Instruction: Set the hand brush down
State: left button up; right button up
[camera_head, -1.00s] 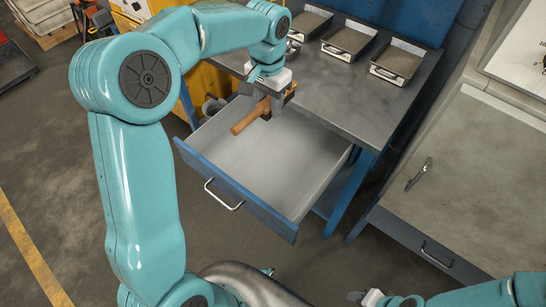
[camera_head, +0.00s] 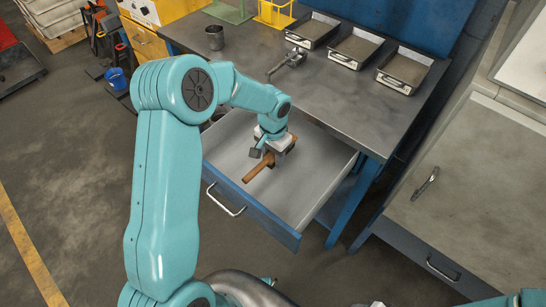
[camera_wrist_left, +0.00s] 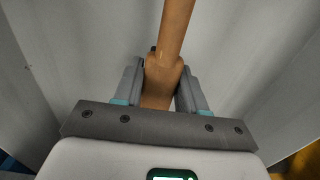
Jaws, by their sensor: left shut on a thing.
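The wooden hand brush (camera_head: 257,171) is in my left gripper (camera_head: 273,157), over the open drawer (camera_head: 315,165). Its brown handle points to the lower left in the head view. In the left wrist view the brush (camera_wrist_left: 173,35) passes between the two fingers of the left gripper (camera_wrist_left: 160,82), which are shut on it. The pale drawer walls and floor surround it there. The bristles are hidden, and I cannot tell whether the brush touches the drawer floor. Only a sliver of my right gripper (camera_head: 369,304) shows at the bottom edge of the head view.
The drawer has a metal handle (camera_head: 226,200) on its blue front. Above it is a grey workbench top (camera_head: 335,100) with several metal trays (camera_head: 352,48) at the back, a metal cup (camera_head: 215,38) and a metal tool (camera_head: 287,62). A grey cabinet (camera_head: 475,170) stands at the right.

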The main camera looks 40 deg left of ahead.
pick_arm(q)
jog(key=shift+w+f, duration=0.1)
jog(key=shift+f, duration=0.6)
jog(key=shift+f, duration=0.1)
jog(key=o, duration=1.2)
notch_tip(320, 180, up, 12)
jog(key=shift+r+p, duration=0.2)
jog(key=shift+p, duration=0.15)
